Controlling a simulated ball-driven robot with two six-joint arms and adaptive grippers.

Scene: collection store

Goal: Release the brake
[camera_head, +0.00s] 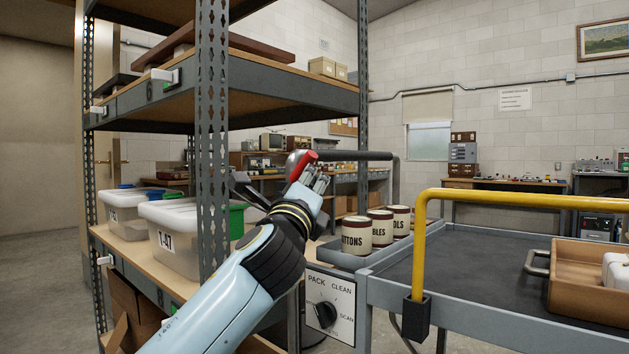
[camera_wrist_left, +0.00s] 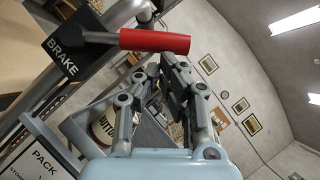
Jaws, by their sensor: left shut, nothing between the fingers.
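The brake lever's red grip (camera_head: 301,165) shows in the head view just at the tip of my left gripper (camera_head: 316,182). The lever's base is partly hidden in the head view. My right gripper is not in view.
A metal shelf (camera_head: 212,150) with plastic bins (camera_head: 180,236) stands left of my arm. A cart with a grey tray (camera_head: 345,262) of labelled canisters and a PACK/CLEAN/SCAN dial (camera_head: 327,314) is at centre. A yellow rail (camera_head: 520,201) and brown tray (camera_head: 585,308) are at right.

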